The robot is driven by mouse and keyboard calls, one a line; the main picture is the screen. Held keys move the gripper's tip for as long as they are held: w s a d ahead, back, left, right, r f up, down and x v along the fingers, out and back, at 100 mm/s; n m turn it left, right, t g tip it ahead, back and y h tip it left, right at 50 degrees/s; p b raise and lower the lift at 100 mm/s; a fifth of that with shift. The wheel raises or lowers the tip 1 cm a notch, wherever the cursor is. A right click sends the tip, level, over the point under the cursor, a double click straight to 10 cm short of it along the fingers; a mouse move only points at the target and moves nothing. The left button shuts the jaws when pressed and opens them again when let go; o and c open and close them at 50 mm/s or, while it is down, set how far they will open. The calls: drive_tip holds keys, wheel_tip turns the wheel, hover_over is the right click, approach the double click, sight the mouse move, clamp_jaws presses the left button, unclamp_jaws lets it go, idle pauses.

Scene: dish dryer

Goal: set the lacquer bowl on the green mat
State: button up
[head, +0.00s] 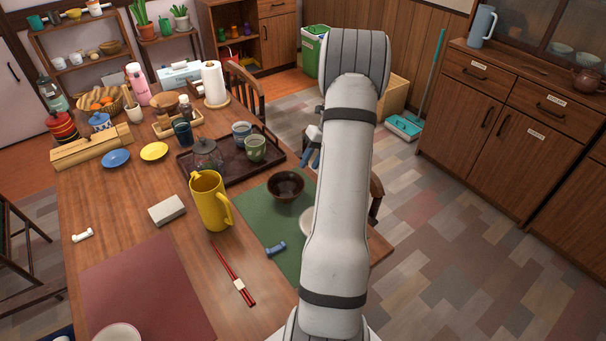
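The dark brown lacquer bowl (286,186) sits upright on the back part of the green mat (262,216), as far as this view shows. My gripper (310,159) shows only in part beside my arm, as small blue finger parts just behind and to the right of the bowl. It looks apart from the bowl's rim, with nothing seen between the fingers. The gap between them is too small and too covered to judge. My arm hides the right side of the mat and part of a pale dish (307,222) there.
A yellow pitcher (209,203) stands left of the mat. A dark tray (228,168) with cups and a glass pot lies behind it. A blue chopstick rest (276,249) lies on the mat, and red chopsticks (232,273) lie left of it. The wood near the grey box (167,210) is clear.

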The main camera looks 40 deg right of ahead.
drive_tip(key=w+v, duration=0.1)
drive_tip(key=v, duration=0.3)
drive_tip(key=s+a+r+n+h, duration=0.1)
drive_tip(key=a+r+n, duration=0.3)
drive_tip(key=a+n, duration=0.25)
drive_tip(key=s+a+r+n+g+h, duration=0.1)
drive_tip(key=s+a+r+n, duration=0.1)
drive_tip(key=a+r+n, duration=0.35)
drive_tip(key=s+a+r+n+h, duration=0.1)
drive_tip(key=a+r+n, duration=0.1)
drive_tip(key=a+n, duration=0.55)
drive_tip(key=s+a+r+n+t+h, duration=0.1)
drive_tip(key=s+a+r+n+h, duration=0.1)
drive_tip(key=s+a+n, duration=1.2)
drive_tip(key=a+n, duration=0.1)
drive_tip(key=n, duration=0.4)
drive_tip(key=shift+s+a+r+t, duration=0.2)
drive_tip(key=shift+s+a+t, duration=0.1)
drive_tip(key=shift+t, duration=0.1)
drive_tip(key=shift+w+p+v, duration=0.25)
drive_tip(key=shift+p+v, duration=0.9)
